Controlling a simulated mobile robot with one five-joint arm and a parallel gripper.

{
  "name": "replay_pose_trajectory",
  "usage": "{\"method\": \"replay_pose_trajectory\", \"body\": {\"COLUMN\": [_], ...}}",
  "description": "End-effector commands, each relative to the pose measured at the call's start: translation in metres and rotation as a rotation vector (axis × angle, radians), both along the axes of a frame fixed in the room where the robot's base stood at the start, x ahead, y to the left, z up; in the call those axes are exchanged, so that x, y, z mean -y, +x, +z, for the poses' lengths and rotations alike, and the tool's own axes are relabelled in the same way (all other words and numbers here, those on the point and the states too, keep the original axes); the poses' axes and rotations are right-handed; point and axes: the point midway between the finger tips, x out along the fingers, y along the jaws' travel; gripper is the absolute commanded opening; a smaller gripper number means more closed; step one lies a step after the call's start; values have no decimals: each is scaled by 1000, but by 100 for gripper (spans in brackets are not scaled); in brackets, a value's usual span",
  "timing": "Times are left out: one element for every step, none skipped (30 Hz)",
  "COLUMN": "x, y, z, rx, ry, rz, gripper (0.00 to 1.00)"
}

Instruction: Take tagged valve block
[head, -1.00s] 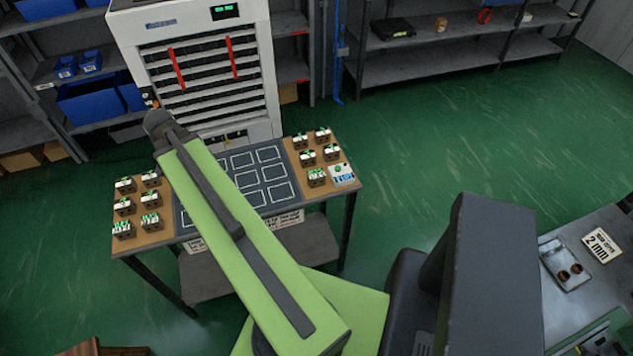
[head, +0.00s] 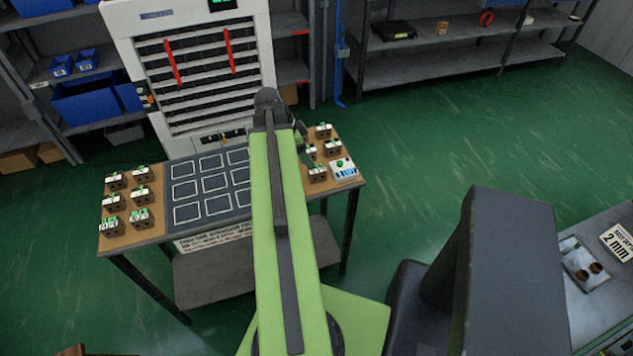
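Several dark valve blocks with white and green tops stand on the left wooden part of the table, one of them at the front (head: 141,218). More stand on the right wooden part, including one at the front (head: 317,174) and one at the back (head: 323,131). I cannot tell which block carries a particular tag. My gripper (head: 304,150) shows only in part beyond the end of my green arm, over the right group. My arm hides some of that area, and I cannot tell whether the fingers are open.
The dark mat (head: 209,189) with white outlined squares lies mid-table, partly behind my arm. A white box with a green button (head: 343,169) stands at the right front corner. A tall white rack cabinet (head: 205,75) stands behind the table. Green floor (head: 430,130) is clear to the right.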

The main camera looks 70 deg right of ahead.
Motion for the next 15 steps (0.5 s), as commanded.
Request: {"method": "replay_pose_trajectory", "body": {"x": [3,5,7,9,10,12,13,13,14,14,14,14,14,15,16], "y": [-4,-6,-8,-10,-11,-13,-15,-15,-16,-16,-17,-16,-17,-17,-17], "z": [-22,-29,-37,-42,-47,-52,-54,-56,-56,-55,-54,-53,-54,-56,-61], "rx": [0,0,0,0,0,0,0,0,0,0,0,0,0,0,0], "ry": [0,0,0,0,0,0,0,0,0,1,1,1,1,1,1], "rz": [-1,-1,-1,-1,-1,0,0,1,1,2,2,2,2,2,2], "gripper": [64,64,64,64,64,64,64,64,64,64,64,64,64,64,64]}}
